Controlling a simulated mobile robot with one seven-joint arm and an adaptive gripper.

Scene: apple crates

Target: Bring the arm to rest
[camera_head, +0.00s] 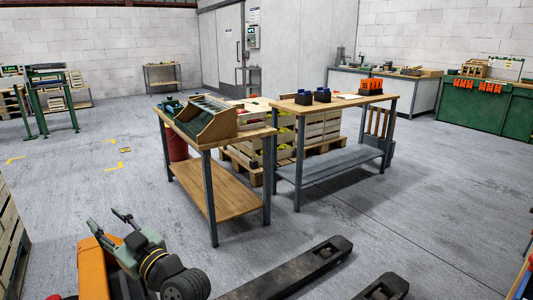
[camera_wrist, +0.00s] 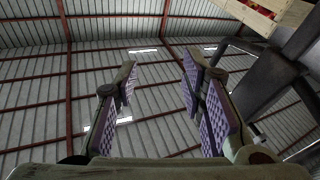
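My gripper (camera_head: 107,221) is at the lower left of the head view, at the end of my bent arm. It is open, with its two fingers spread apart. In the wrist view the gripper (camera_wrist: 160,65) shows purple ribbed pads facing each other with a clear gap between them. Nothing is held there. The wrist camera looks up at the metal roof (camera_wrist: 60,80) with its red beams, so the gripper points upward. The fingers touch nothing that I can see.
A workbench (camera_head: 222,187) with trays stands beyond the arm, beside another workbench (camera_head: 330,166). Slatted crates (camera_head: 322,127) stand behind them. A crate wall (camera_head: 10,235) is at the left edge. In the wrist view a wooden crate (camera_wrist: 250,17) with red contents shows top right.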

